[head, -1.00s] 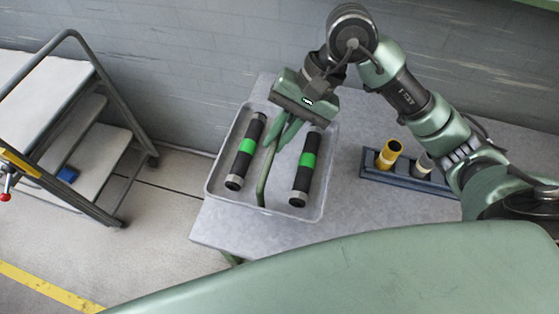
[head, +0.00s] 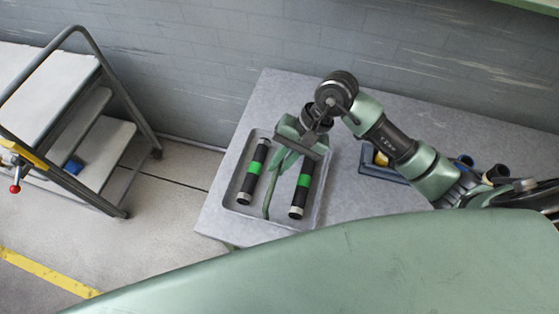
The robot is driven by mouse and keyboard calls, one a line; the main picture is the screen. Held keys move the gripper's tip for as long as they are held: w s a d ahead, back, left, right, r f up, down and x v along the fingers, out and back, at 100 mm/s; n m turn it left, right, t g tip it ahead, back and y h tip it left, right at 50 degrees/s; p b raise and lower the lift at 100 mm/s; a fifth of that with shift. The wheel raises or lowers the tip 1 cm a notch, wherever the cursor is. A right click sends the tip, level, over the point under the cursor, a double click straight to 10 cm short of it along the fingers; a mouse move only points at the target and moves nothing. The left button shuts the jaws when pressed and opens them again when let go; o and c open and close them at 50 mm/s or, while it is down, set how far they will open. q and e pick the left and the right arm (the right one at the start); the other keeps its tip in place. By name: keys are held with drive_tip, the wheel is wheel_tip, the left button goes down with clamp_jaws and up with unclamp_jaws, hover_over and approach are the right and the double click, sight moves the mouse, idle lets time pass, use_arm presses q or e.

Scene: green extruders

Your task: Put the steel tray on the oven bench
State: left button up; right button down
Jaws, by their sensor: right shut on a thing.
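The steel tray (head: 317,205) is a shallow grey tray with a raised green bar handle (head: 267,193) along its middle. Two black cylinders with green bands and pale ends, a left one (head: 245,185) and a right one (head: 298,198), lie in it on either side of the handle. My right gripper (head: 281,167) is shut on the tray's handle from above. The tray is over the left end of the grey bench (head: 345,195); whether it touches the top I cannot tell. My left gripper is not in view.
A dark blue holder (head: 368,166) with upright cylinders stands right of the tray, partly behind my right arm. A grey brick wall (head: 200,85) is behind. A step ladder (head: 115,145) stands on the floor at left. The bench's back part is clear.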

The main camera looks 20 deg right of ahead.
drive_tip(key=c, duration=1.8)
unclamp_jaws()
drive_tip(key=shift+f, duration=0.1)
drive_tip(key=shift+c, duration=0.2)
drive_tip(key=o, duration=0.3)
drive_tip(key=shift+o, duration=0.2)
drive_tip(key=b+v, duration=0.3)
drive_tip(key=v, duration=0.9)
drive_tip(key=shift+s, duration=0.1)
